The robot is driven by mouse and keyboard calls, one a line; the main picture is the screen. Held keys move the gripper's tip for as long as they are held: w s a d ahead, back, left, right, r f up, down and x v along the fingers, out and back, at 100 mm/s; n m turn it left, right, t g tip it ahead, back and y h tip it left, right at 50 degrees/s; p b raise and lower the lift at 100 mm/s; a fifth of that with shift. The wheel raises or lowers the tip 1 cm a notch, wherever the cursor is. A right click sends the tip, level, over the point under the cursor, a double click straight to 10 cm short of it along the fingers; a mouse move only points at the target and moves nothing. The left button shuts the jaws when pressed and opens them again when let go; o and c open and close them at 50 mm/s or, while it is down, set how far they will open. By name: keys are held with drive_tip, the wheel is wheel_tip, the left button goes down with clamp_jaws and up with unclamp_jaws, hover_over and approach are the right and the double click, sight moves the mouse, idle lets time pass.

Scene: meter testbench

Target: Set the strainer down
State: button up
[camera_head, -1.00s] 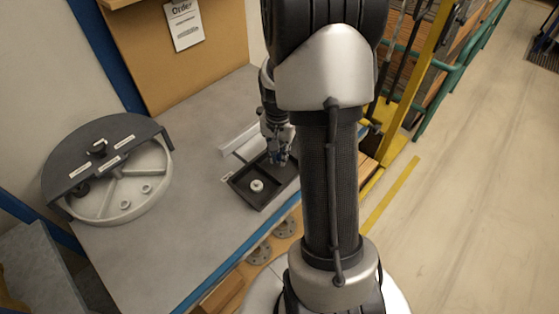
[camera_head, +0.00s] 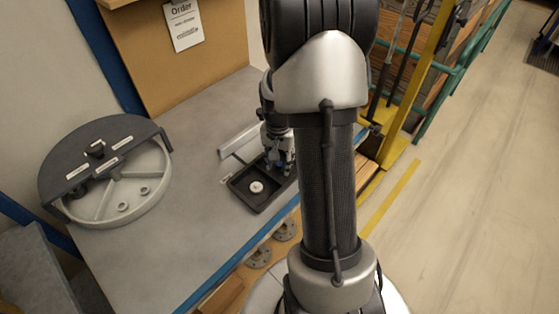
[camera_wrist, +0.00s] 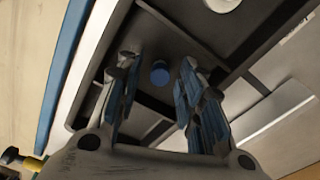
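My gripper (camera_head: 280,166) is low over the right part of the black tray (camera_head: 262,205) on the grey bench. In the wrist view my gripper (camera_wrist: 158,62) has its two blue-padded fingers apart. A small blue round piece (camera_wrist: 160,72) shows between the fingertips, with a gap on both sides; it appears to be in a tray compartment. A white round piece with a hole (camera_head: 257,187) sits in another compartment; its edge also shows in the wrist view (camera_wrist: 222,3). I cannot tell for certain which piece is the strainer.
A large grey round fixture with a dark half cover (camera_head: 105,170) stands on the left of the bench. A light strip (camera_head: 238,141) lies behind the tray. The bench (camera_head: 190,200) between fixture and tray is clear. A yellow post (camera_head: 418,85) stands to the right.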

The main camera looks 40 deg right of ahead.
sight(279, 165)
drive_tip(key=s+a+r+n+t+p, duration=0.15)
drive_tip(key=a+r, duration=0.25)
drive_tip(key=r, duration=0.6)
drive_tip(key=w+a+r+n+p, duration=0.1)
drive_tip(key=a+r+n+p, duration=0.15)
drive_tip(key=r, duration=0.65)
drive_tip(key=s+a+r+n+t, duration=0.1)
drive_tip(key=s+a+r+n, duration=0.3)
drive_tip(key=s+a, duration=0.3)
drive_tip(key=s+a+r+n+t, duration=0.2)
drive_tip(key=s+a+r+n, duration=0.2)
drive_tip(key=s+a, duration=0.3)
drive_tip(key=a, duration=0.3)
drive_tip(key=shift+r+n+y, duration=0.25)
drive_tip(key=shift+n+y, duration=0.05)
drive_tip(key=shift+n, duration=0.1)
idle(0.5)
